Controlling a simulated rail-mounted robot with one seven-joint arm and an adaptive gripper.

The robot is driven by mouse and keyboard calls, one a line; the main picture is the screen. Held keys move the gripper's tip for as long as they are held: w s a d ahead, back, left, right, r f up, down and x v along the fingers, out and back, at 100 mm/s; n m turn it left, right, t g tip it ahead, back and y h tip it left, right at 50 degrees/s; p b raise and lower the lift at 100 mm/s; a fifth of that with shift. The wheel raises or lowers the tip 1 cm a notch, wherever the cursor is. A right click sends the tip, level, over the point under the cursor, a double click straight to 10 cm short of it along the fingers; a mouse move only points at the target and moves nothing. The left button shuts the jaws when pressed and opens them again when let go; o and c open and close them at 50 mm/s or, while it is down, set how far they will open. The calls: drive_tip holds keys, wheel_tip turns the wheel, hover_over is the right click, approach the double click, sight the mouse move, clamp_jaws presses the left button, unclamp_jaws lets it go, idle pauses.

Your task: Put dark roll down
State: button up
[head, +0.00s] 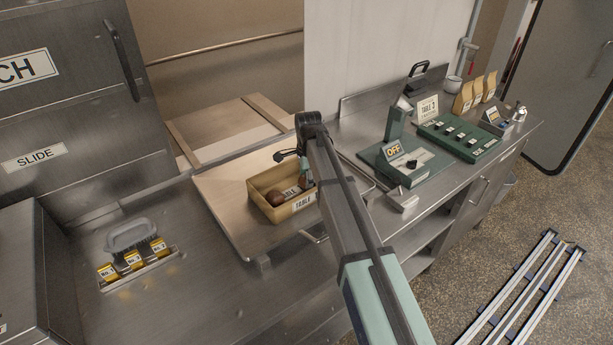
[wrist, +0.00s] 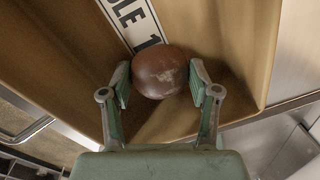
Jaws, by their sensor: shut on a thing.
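My gripper (wrist: 160,82) is shut on a dark brown, round roll (wrist: 160,72); the pads press on its two sides. In the head view my gripper (head: 305,175) is at the right end of a tan bin (head: 268,211) labelled TABLE 1, and the held roll is mostly hidden there. The wrist view shows the held roll over the bin's inside (wrist: 215,35), by a TABLE 1 label. Whether it touches the bin floor I cannot tell.
A tray of yellow numbered tags (head: 133,260) is at left. Green devices, including one with an OFF sign (head: 393,150), stand at right. Bare steel (head: 210,290) lies in front.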

drive_tip(key=shift+f, duration=0.1)
drive_tip(key=o, duration=1.1)
drive_tip(key=shift+c, duration=0.2)
wheel_tip(320, 180, up, 12)
drive_tip(key=s+b, duration=0.1)
drive_tip(key=b, duration=0.2)
drive_tip(key=shift+d, duration=0.2)
